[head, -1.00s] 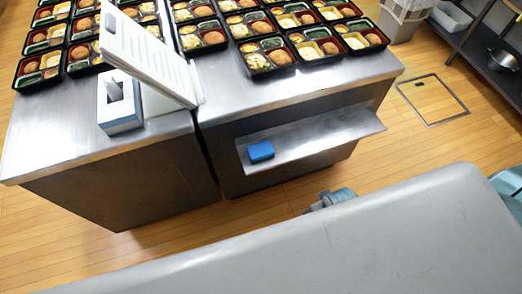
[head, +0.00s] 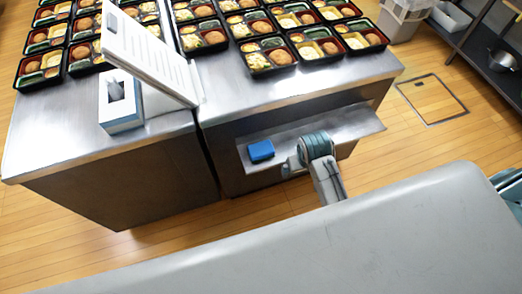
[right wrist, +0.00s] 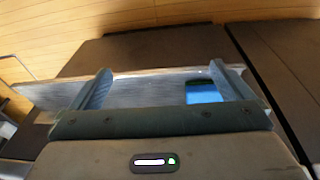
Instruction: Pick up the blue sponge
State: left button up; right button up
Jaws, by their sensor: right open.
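The blue sponge (head: 261,150) lies on the metal shelf (head: 345,128) on the front of the right cabinet, near the shelf's left end. In the head view my right arm is over the shelf, just right of the sponge; its fingers cannot be made out there. In the right wrist view my right gripper (right wrist: 160,78) is open and empty above the shelf (right wrist: 140,91). The sponge (right wrist: 203,93) shows between the fingers, close to the right-hand finger, which partly hides it. My left gripper is not in view.
Steel counters (head: 240,85) stand above the shelf, with rows of bento trays (head: 264,57) on top. A tissue box (head: 121,115) and a tilted white panel (head: 150,55) are at the left. A grey surface spans the foreground.

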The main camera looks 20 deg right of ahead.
jog(key=w+a+f+g, duration=0.1)
jog(key=w+a, duration=0.4)
jog(key=w, duration=0.7)
jog(key=g, duration=0.1)
send_over(261, 148)
jog(key=shift+n+y, duration=0.3)
jog(key=shift+y, duration=0.1)
jog(key=f, duration=0.3)
jog(key=w+f, duration=0.1)
jog(key=shift+a+f+p, duration=0.25)
jog(key=shift+f+p, duration=0.05)
jog(key=shift+p, duration=0.05)
jog(key=f, duration=0.1)
jog(key=f+p, duration=0.1)
jog(key=s+f, duration=0.1)
jog(key=shift+d+f, duration=0.25)
jog(key=shift+f, duration=0.95)
jog(key=shift+c, duration=0.2)
jog(key=c, duration=0.8)
jog(key=shift+o, duration=0.2)
jog(key=shift+r, duration=0.1)
